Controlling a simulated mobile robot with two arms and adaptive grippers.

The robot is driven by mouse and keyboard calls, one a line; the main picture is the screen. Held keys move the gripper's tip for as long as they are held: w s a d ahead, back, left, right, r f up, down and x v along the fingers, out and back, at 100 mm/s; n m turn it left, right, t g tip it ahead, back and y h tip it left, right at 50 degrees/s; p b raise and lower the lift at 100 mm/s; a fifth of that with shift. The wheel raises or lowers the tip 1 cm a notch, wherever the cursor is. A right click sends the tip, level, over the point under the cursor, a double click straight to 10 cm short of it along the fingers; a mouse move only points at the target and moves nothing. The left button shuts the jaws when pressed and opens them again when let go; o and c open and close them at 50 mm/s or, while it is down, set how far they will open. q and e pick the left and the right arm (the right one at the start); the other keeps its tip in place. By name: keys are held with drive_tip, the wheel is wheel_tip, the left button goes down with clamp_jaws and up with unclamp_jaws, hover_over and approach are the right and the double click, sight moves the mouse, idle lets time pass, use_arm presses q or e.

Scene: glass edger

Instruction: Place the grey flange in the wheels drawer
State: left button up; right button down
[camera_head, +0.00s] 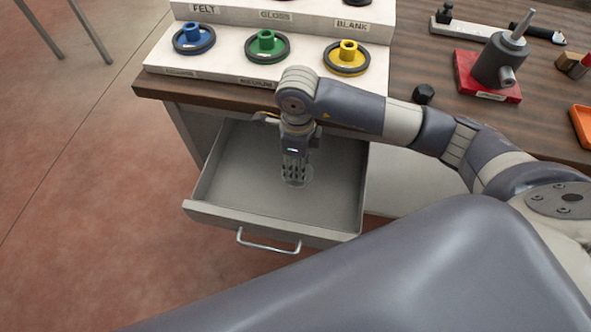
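The drawer (216,200) under the bench is pulled open, with its metal handle at the front. Its label is not in view, and its grey floor looks mostly bare. My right gripper (295,176) points straight down inside the drawer, near its middle. A faint pale grey round outline shows around its fingertips; it may be the grey flange, but it blends with the drawer floor. I cannot tell whether the fingers are open or shut on it. No other grey flange stands out clearly. My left gripper is not in view.
A white stepped rack (222,66) above the drawer holds a blue wheel (190,38), a green wheel (267,44) and a yellow wheel (346,56). A grey spindle (497,62) stands on a red base (465,72). An orange tray (583,124) lies at the right edge.

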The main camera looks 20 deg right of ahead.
wheel_tip(320, 180, down, 5)
drive_tip(key=shift+r, duration=0.15)
drive_tip(key=shift+f, duration=0.5)
drive_tip(key=c, duration=1.1)
unclamp_jaws()
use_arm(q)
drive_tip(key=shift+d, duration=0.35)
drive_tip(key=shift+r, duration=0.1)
use_arm(e)
drive_tip(key=shift+r, duration=0.1)
drive_tip(key=shift+r, duration=0.15)
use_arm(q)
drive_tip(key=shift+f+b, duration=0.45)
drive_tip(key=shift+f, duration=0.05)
use_arm(e)
wheel_tip(320, 180, up, 12)
